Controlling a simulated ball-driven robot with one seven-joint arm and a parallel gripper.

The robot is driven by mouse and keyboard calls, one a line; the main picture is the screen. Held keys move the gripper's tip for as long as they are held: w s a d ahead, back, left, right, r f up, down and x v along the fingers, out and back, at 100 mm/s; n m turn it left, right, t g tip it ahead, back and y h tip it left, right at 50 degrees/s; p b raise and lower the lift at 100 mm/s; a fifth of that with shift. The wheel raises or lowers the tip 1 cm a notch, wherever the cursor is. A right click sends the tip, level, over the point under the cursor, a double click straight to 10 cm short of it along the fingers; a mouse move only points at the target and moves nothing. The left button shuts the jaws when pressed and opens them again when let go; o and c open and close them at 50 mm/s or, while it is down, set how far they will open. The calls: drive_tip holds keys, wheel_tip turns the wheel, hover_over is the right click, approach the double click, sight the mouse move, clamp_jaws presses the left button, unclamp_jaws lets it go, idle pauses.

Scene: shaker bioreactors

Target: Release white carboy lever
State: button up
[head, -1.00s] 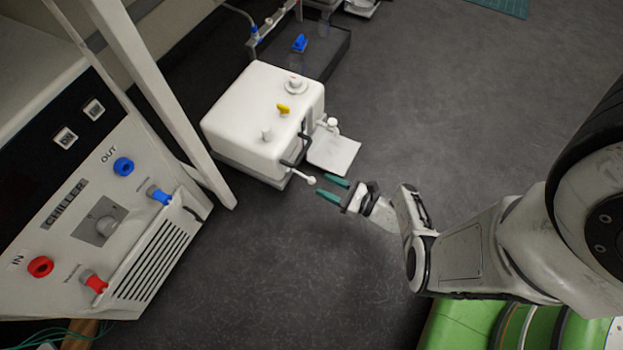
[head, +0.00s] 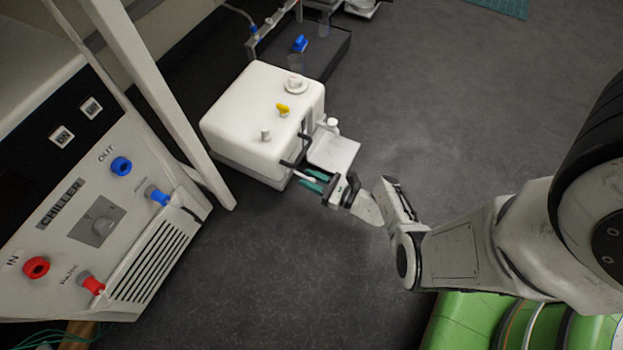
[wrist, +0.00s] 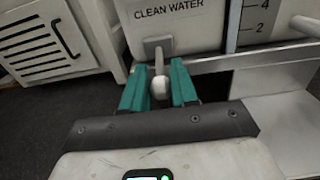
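The white carboy (head: 250,118) stands at the left centre of the head view. In the wrist view its front (wrist: 180,30) reads "CLEAN WATER". Its lever, a pale rod with a white ball knob (wrist: 160,86), sticks out low on that front. My gripper (head: 310,182) is at the lever, its teal fingers pointing at the carboy. In the wrist view my gripper (wrist: 158,88) is open, one finger on each side of the knob. A small gap shows beside the knob, so it does not look clamped.
A white plate (head: 333,152) sits just right of the lever. A dark tray (head: 325,50) lies behind the carboy.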

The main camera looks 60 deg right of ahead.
sight(309, 179)
clamp_jaws()
drive_tip(key=shift+r+p, duration=0.15)
drive_tip(key=shift+p, duration=0.15)
drive_tip(key=r+g+p, duration=0.1)
drive_tip(key=p, duration=0.2)
drive_tip(key=shift+r, duration=0.1)
drive_tip(key=r+g+p, duration=0.1)
drive_tip(key=g+p, duration=0.1)
drive_tip(key=p, duration=0.3)
drive_tip(key=shift+r, duration=0.2)
drive_tip(key=g+p, duration=0.1)
drive_tip(key=p, duration=0.2)
drive_tip(key=r+g+p, duration=0.1)
drive_tip(key=g+p, duration=0.1)
drive_tip(key=p, duration=0.1)
drive_tip(key=shift+w+r+p, duration=0.15)
drive_tip(key=shift+w+p, duration=0.05)
drive_tip(key=shift+p, duration=0.15)
drive_tip(key=g+p, duration=0.1)
drive_tip(key=p, duration=0.1)
drive_tip(key=shift+w+r+g+p, duration=0.2)
drive_tip(key=shift+g+p, duration=0.1)
drive_tip(key=shift+g, duration=0.1)
drive_tip(key=shift+f, duration=0.1)
